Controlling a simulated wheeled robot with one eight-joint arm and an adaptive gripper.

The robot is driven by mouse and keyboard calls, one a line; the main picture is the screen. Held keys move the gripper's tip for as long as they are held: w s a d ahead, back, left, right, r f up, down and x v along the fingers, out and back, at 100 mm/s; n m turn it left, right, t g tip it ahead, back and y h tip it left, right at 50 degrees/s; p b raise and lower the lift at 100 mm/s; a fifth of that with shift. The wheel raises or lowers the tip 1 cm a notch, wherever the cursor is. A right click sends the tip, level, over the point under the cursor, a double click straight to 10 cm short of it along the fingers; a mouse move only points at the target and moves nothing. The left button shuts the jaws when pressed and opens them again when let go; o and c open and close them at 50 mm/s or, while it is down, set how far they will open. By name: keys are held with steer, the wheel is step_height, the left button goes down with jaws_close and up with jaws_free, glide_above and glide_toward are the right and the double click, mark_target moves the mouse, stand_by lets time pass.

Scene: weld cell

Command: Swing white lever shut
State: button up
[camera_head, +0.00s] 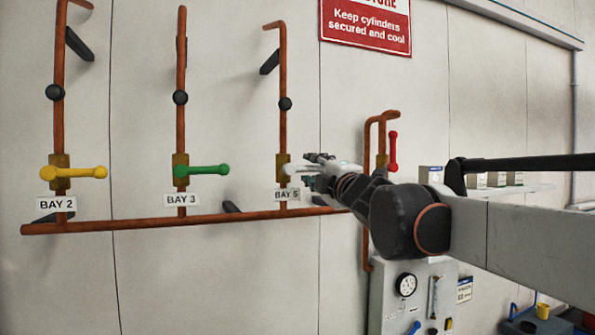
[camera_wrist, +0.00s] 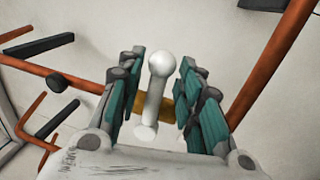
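The white lever (camera_wrist: 157,82) lies between the two teal-padded fingers of my gripper (camera_wrist: 162,88) in the wrist view. A gap shows on each side of it, so my gripper is open around the lever and not clamped on it. Its round knob end is towards the top of the wrist view. In the head view the white lever (camera_head: 293,169) sticks out to the right from its brass valve above the BAY 5 label (camera_head: 286,195). My gripper (camera_head: 311,167) hides part of it there.
A yellow lever (camera_head: 80,172) at BAY 2 and a green lever (camera_head: 207,170) at BAY 3 point right. A red lever (camera_head: 393,152) stands upright on the right. A copper pipe (camera_head: 150,223) runs below the valves. A gauge panel (camera_head: 423,300) is lower right.

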steer(key=v, duration=1.2)
